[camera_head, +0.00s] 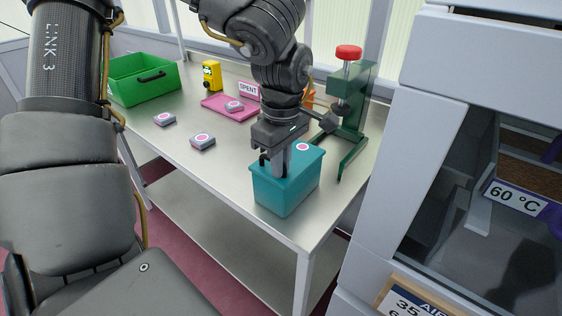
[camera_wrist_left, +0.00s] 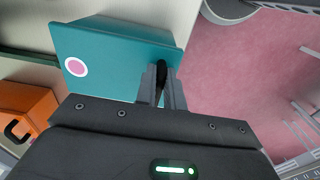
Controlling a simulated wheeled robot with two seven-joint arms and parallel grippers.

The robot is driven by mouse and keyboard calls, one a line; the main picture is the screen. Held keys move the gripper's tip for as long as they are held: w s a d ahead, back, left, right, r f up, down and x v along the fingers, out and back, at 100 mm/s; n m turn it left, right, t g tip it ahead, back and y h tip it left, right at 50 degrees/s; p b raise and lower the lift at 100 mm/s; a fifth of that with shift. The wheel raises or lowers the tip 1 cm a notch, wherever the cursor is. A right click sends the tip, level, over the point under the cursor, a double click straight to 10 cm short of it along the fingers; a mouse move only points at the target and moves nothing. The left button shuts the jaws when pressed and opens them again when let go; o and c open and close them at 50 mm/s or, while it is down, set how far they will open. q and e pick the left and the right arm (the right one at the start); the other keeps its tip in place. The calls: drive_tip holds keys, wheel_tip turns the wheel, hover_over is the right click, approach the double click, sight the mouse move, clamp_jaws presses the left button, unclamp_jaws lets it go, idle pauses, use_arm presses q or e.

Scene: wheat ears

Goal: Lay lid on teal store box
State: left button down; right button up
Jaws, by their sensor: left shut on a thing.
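The teal store box (camera_head: 285,195) stands near the front right corner of the metal table. Its teal lid (camera_head: 311,158), with a pink dot, lies over the box's top and looks about level. Whether it is fully seated I cannot tell. My left gripper (camera_head: 275,166) comes down from above and is shut on the lid's dark handle at one side. In the left wrist view the lid (camera_wrist_left: 115,75) fills the upper left, and the fingers (camera_wrist_left: 162,85) hold the black handle near its edge. My right gripper is not in view.
A green press (camera_head: 353,105) with a red knob stands just behind the box. An orange bin (camera_wrist_left: 25,115) is close by. A green crate (camera_head: 130,92), a pink tray (camera_head: 215,106), a yellow device (camera_head: 211,75) and small grey blocks (camera_head: 203,141) are further left. A grey cabinet (camera_head: 385,200) stands right.

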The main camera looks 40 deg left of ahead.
use_arm(q)
drive_tip(key=c, duration=1.4)
unclamp_jaws()
